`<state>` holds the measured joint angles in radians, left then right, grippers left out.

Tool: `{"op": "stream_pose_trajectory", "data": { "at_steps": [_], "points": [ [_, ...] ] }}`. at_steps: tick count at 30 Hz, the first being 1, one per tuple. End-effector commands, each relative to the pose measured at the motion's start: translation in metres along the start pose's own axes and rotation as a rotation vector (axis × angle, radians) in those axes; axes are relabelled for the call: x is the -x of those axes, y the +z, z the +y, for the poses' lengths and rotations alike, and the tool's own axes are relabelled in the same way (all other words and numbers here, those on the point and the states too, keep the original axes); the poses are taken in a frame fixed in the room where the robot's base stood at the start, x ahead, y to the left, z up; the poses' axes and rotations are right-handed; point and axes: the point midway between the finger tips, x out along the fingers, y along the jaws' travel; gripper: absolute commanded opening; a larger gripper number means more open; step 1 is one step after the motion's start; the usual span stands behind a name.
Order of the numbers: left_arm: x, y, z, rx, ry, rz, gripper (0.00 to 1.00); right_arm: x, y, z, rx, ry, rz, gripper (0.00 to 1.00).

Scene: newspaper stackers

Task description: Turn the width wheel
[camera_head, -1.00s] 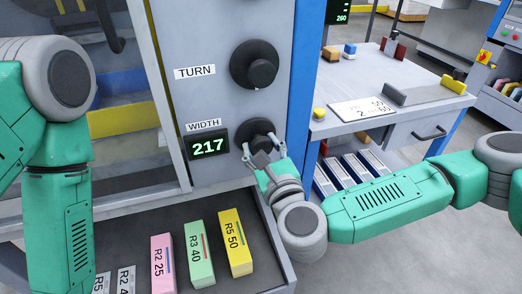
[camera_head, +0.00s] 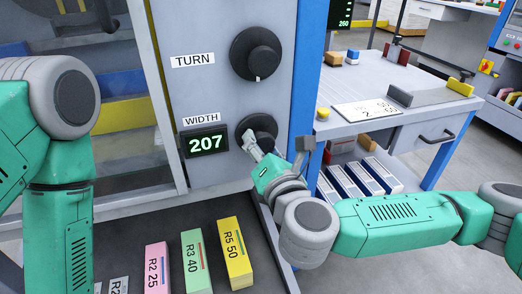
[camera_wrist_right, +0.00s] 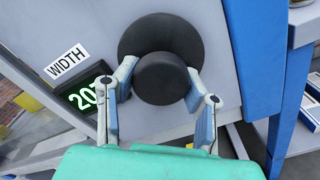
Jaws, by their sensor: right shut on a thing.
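The black round width wheel (camera_head: 258,124) sits on the grey machine panel, beside a display (camera_head: 205,143) reading 207 under the WIDTH label. In the right wrist view the wheel (camera_wrist_right: 160,40) has a wide base and a smaller front knob. My right gripper (camera_head: 276,145) is shut on the wheel's knob, with one finger on each side, as the right wrist view also shows (camera_wrist_right: 161,80). In the head view the gripper is tilted and covers the wheel's lower part. My left arm stands at the left; its gripper is out of view.
A second black wheel (camera_head: 257,53) labelled TURN is above. Below is a dark tray (camera_head: 178,226) with pink, green and yellow labelled blocks. A blue post (camera_head: 310,70) stands close to the right, then a grey table (camera_head: 350,122) with small items.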

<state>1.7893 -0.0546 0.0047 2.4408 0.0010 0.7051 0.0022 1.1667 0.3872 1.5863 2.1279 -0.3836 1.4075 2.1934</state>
Motion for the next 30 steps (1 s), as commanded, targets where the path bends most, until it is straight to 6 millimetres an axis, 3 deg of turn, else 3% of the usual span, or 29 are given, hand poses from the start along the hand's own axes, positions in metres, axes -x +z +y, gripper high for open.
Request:
{"op": "stream_pose_trajectory", "data": {
  "at_steps": [1, 18, 30],
  "points": [
    [-0.006, 0.0, 0.0, 0.0, 0.0, 0.0, 0.8, 0.003, -0.01, -0.005, -0.047, -0.007, 0.018, 0.09],
    [-0.037, 0.002, 0.0, 0.0, 0.0, 0.0, 0.8, 0.002, -0.009, -0.002, -0.589, -0.011, 0.015, 0.09],
    [-0.043, 0.002, 0.0, 0.0, 0.0, 0.0, 0.8, 0.002, -0.006, 0.001, -0.967, -0.016, 0.013, 0.09]
  ]
}}
